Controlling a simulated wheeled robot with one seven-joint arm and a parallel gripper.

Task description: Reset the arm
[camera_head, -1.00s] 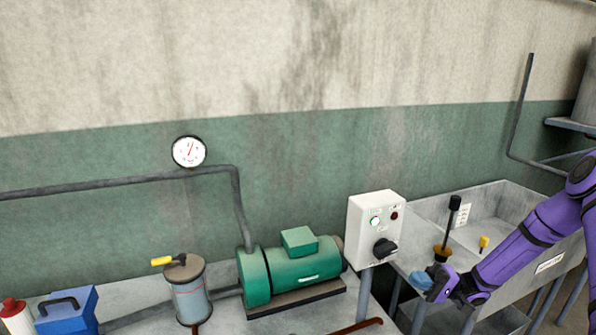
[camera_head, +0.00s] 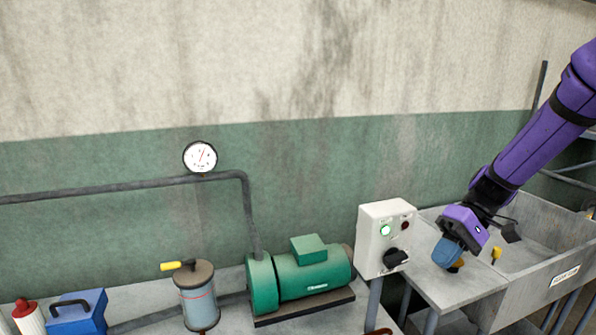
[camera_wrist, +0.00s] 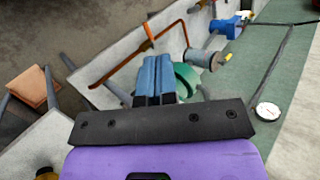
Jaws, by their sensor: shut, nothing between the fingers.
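My purple arm reaches in from the right in the head view. My gripper (camera_head: 447,254) has blue fingers and hangs just right of the white control box (camera_head: 370,235), over the left end of the grey metal sink unit (camera_head: 470,283). In the wrist view my gripper (camera_wrist: 158,66) shows its two blue fingers side by side, pressed together, with nothing held between them. Part of a yellow and dark fitting (camera_head: 457,265) shows behind the fingertips; the rest is hidden.
A green pump motor (camera_head: 312,276), a grey canister (camera_head: 196,297) and a blue toolbox (camera_head: 75,315) stand on the bench to the left. A small yellow valve (camera_head: 496,254) stands on the sink. A pressure gauge (camera_head: 200,156) sits on the wall pipe. Free air lies above the bench.

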